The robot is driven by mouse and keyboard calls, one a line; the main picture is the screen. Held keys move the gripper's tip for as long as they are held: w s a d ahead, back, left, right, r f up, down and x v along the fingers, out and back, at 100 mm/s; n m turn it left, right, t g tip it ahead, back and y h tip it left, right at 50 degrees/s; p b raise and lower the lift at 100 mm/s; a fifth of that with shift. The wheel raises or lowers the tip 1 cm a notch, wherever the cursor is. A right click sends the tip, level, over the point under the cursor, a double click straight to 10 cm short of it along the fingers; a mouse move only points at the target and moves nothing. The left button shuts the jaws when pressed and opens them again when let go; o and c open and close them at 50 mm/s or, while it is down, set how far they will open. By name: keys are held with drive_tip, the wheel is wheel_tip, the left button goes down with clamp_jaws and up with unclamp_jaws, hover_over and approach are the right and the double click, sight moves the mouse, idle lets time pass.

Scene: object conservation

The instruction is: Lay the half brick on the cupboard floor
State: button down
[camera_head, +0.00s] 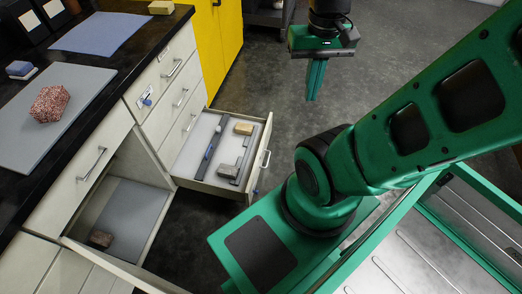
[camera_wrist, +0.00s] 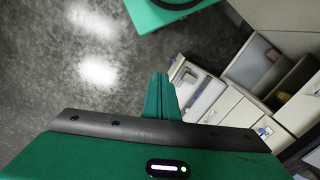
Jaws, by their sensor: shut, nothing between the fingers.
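A small brown block that looks like the half brick (camera_head: 101,239) lies inside the open cupboard, near its front left corner. The cupboard floor (camera_head: 135,210) is partly covered by a grey mat. A red speckled rough stone (camera_head: 50,103) sits on a grey mat on the counter. My gripper (camera_head: 313,98) is shut and empty, pointing down over the open floor at the top, well apart from the cupboard. Its closed fingers also show in the wrist view (camera_wrist: 160,78).
The black counter (camera_head: 95,110) also carries a blue cloth (camera_head: 100,35) and small blocks. A yellow cabinet (camera_head: 215,40) stands behind.

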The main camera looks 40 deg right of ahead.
drive_tip(key=shift+d, duration=0.1)
drive_tip(key=w+d+f+m, duration=0.5)
drive_tip(key=w+d+f, duration=0.2)
drive_tip(key=w+f, duration=0.25)
drive_tip(key=w+d+f+m, duration=0.4)
drive_tip(key=w+d+f, duration=0.2)
drive_tip(key=w+f, duration=0.3)
wheel_tip(320, 180, down, 37)
drive_tip(key=w+m+t+y, duration=0.2)
drive_tip(key=m+t, duration=0.1)
drive_tip(key=m, duration=1)
drive_tip(key=w+a+f, duration=0.4)
drive_tip(key=w+f, duration=0.1)
drive_tip(key=f, duration=0.4)
drive_tip(key=shift+w+f+t+y, duration=0.25)
drive_tip(key=shift+w+t+y, duration=0.05)
drive_tip(key=shift+w, duration=0.1)
